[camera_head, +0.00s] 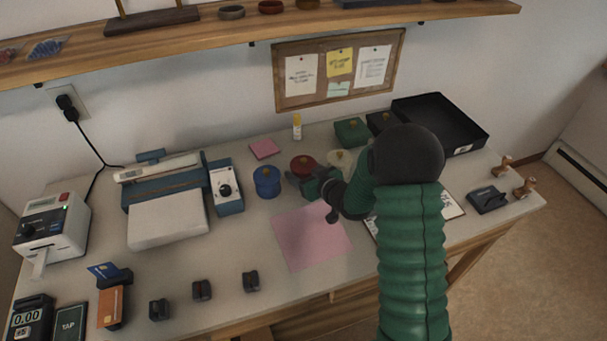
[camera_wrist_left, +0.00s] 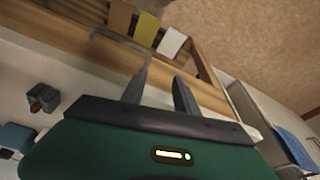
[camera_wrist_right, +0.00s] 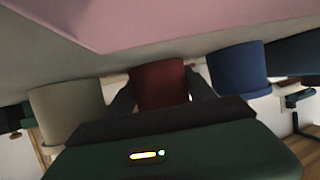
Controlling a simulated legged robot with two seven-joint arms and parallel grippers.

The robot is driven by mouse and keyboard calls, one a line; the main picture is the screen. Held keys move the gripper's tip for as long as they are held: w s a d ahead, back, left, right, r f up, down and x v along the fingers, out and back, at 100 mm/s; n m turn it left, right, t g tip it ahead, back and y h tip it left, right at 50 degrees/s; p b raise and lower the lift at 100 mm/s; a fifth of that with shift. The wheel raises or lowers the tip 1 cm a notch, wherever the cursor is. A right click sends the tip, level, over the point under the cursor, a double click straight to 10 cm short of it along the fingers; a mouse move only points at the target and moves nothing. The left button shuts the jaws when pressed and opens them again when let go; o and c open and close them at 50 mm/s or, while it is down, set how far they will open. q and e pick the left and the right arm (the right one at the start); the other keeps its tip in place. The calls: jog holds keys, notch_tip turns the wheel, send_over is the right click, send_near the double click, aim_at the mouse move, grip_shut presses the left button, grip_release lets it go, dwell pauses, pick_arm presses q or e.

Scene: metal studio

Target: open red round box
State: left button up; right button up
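The red round box (camera_head: 302,163) stands on the table with a small gold knob on its lid. My right gripper (camera_head: 300,182) is just in front of it, low over the table. In the right wrist view the red box (camera_wrist_right: 160,84) shows between my two spread fingers (camera_wrist_right: 160,92), one on each side; I see no clear contact. The gripper hides part of the box's front in the head view. My left gripper (camera_wrist_left: 159,88) shows only in its own wrist view, open and empty, away from the box.
A blue round box (camera_head: 266,181) stands close left of the red one, a cream round box (camera_head: 341,160) close right. Green box (camera_head: 351,132) and black tray (camera_head: 440,122) are behind right. A pink sheet (camera_head: 311,236) lies in front, a yellow-capped bottle (camera_head: 297,127) behind.

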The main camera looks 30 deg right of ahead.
aim_at(305, 164)
jog(key=c, duration=0.8)
jog(key=shift+r+p, duration=0.6)
notch_tip(305, 164, up, 3)
jog(key=shift+f+p, duration=0.15)
jog(key=shift+p, duration=1.1)
jog(key=s+a, duration=0.1)
jog(key=s, duration=0.2)
jog(key=s+a, duration=0.2)
jog(key=s, duration=0.1)
jog(key=s+a, duration=0.2)
jog(key=s, duration=0.1)
jog(key=shift+s+r, duration=0.3)
jog(key=shift+s, duration=0.1)
jog(key=p, duration=0.4)
jog(key=s+r+p, duration=0.1)
jog(key=p, duration=0.3)
jog(key=shift+s+a+r, duration=0.1)
jog(key=shift+s+a, duration=0.1)
jog(key=shift+a, duration=0.15)
jog(key=s, duration=0.1)
jog(key=p, duration=0.1)
jog(key=s+a+p, duration=0.1)
jog(key=shift+s+f, duration=0.3)
jog(key=shift+s+a+p, duration=0.15)
jog(key=shift+s+p, duration=0.1)
jog(key=shift+p, duration=0.05)
jog(key=shift+a, duration=0.1)
